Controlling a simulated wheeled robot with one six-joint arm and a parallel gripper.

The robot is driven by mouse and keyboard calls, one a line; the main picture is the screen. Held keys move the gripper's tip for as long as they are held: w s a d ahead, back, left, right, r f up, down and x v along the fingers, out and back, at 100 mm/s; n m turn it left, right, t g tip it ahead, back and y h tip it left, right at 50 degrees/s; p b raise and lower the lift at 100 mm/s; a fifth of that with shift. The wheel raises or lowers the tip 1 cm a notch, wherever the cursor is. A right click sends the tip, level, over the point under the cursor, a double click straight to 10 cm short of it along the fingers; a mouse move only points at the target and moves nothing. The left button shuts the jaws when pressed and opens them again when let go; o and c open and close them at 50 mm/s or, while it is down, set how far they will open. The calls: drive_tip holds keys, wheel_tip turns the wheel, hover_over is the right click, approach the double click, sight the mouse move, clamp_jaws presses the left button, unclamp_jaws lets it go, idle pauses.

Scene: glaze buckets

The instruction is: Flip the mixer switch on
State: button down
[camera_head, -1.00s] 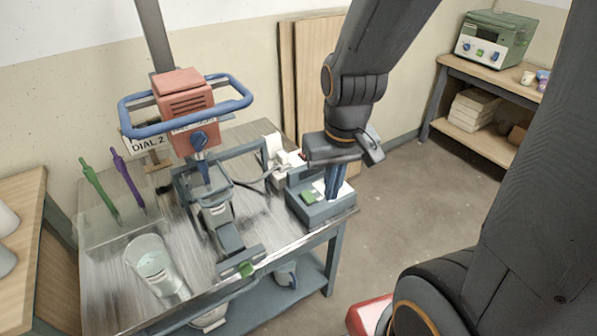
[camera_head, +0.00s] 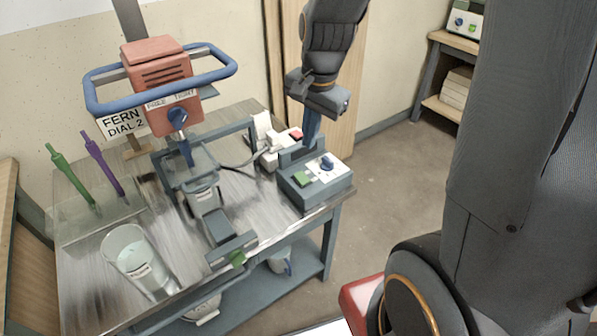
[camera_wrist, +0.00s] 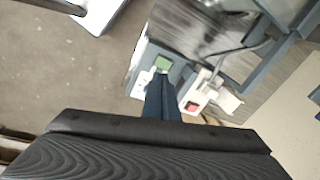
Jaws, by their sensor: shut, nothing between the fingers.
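The red mixer (camera_head: 160,75) with a blue ring handle stands over the metal table at left. A grey control box (camera_head: 315,187) sits at the table's right edge, with a green switch (camera_head: 302,179) and a blue knob (camera_head: 326,163) on a white plate. My gripper (camera_head: 310,140) is shut and empty, its blue fingers pointing down at the back of the box; contact cannot be told. In the wrist view, my fingers (camera_wrist: 162,82) point toward the box beside the green switch (camera_wrist: 162,64) and partly cover the box.
A white power block (camera_head: 272,160) with a red switch (camera_head: 295,133) lies behind the box, with a dark cable near it. A clear glaze bucket (camera_head: 138,262) and green and purple tools (camera_head: 70,180) stand at left. Open floor (camera_head: 395,190) lies to the right.

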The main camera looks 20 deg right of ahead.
sight(298, 173)
drive_tip(key=w+m, duration=0.1)
drive_tip(key=w+f+m+b, duration=0.1)
drive_tip(key=w+m, duration=0.1)
drive_tip(key=shift+w+d+m, duration=0.1)
drive_tip(key=shift+w+m, duration=0.2)
drive_tip(key=shift+f, duration=0.1)
drive_tip(key=f, duration=0.4)
drive_tip(key=w+f, duration=0.1)
drive_tip(key=f, duration=0.4)
drive_tip(key=w+f+p, duration=0.1)
drive_tip(key=f, duration=0.3)
drive_tip(key=shift+w+a+f, duration=0.15)
drive_tip(key=shift+a+f, duration=0.15)
drive_tip(key=shift+a, duration=0.05)
